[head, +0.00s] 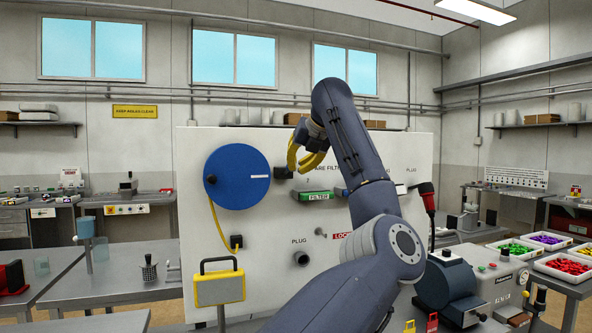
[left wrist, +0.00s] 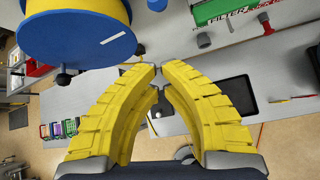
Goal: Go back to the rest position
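My left gripper (head: 298,165) has yellow fingers and is raised in front of the white panel (head: 380,277), beside the blue reel (head: 237,177). In the left wrist view its fingers (left wrist: 160,70) curve toward each other, with a narrow gap between the tips and nothing held. My left arm crosses the middle of the head view and hides part of the panel. The reel also shows at the top left of the left wrist view (left wrist: 45,48), apart from the fingers. My right gripper is not in view.
A green filter part (head: 318,196) sits on the panel near the gripper. A yellow lockout box (head: 219,288) and a dark plug hole (head: 301,259) are lower down. A black-and-red plug (head: 427,197) is at the right edge. Trays of coloured parts (head: 515,250) stand far right.

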